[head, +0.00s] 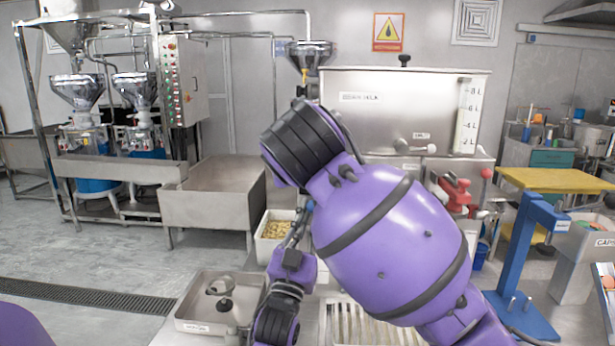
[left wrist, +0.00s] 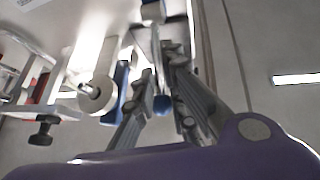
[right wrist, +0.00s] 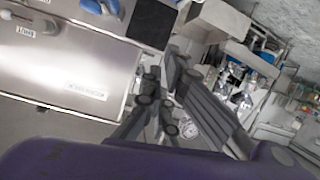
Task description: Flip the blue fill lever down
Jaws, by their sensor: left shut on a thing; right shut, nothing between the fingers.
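Another blue piece (left wrist: 122,92) stands just left of the fingers, beside a white round fitting (left wrist: 97,88).
A steel tray with a black knob (head: 225,305) is at lower left, and a bin of yellowish pieces (head: 275,232) stands behind. A red device (head: 457,193) and a blue stand (head: 520,260) are at the right. A steel trough (head: 215,205) is behind left.

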